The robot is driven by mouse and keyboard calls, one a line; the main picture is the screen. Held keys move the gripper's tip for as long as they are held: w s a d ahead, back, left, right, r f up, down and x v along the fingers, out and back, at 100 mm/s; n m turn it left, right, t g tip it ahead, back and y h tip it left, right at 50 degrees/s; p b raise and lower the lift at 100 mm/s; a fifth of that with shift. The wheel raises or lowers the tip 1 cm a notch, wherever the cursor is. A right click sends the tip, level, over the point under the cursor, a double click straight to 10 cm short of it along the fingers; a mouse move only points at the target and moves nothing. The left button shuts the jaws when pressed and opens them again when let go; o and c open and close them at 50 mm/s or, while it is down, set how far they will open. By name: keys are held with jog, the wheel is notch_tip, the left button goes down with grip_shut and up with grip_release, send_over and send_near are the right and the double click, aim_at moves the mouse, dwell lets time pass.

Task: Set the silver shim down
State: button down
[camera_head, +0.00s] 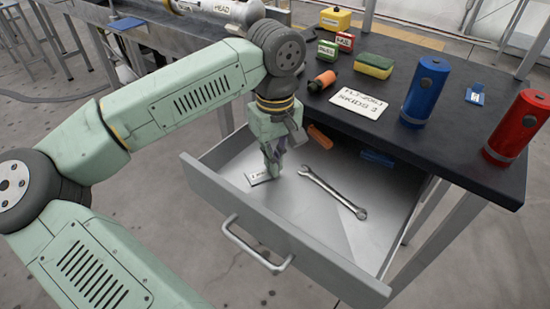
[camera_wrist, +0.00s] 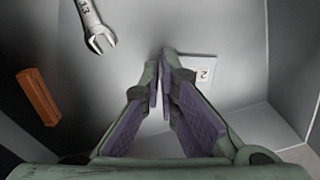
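My gripper (camera_head: 273,170) reaches down into the open drawer, its fingertips low over the floor. In the wrist view, the purple-padded fingers (camera_wrist: 163,75) are close together at the tips, and I cannot tell if they touch. A small flat pale-silver plate with a label, seemingly the silver shim (camera_head: 258,178), lies on the drawer floor just left of the fingers. In the wrist view it (camera_wrist: 204,68) shows a "2" and lies right of the fingers, partly hidden behind one. I see nothing clearly held between the pads.
The open drawer (camera_head: 230,200) also holds a wrench (camera_head: 333,193), an orange block (camera_head: 320,137) and a blue item (camera_head: 378,158). The dark tabletop (camera_head: 395,120) above carries blue (camera_head: 425,90) and red (camera_head: 515,127) cylinders, a sign and a sponge. Floor right of the wrench is clear.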

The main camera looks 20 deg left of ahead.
jog(key=shift+f, duration=0.2)
jog(key=c, duration=1.8)
grip_release()
notch_tip(320, 180, up, 12)
jog(key=shift+r+b, duration=0.25)
jog(key=shift+b, duration=0.1)
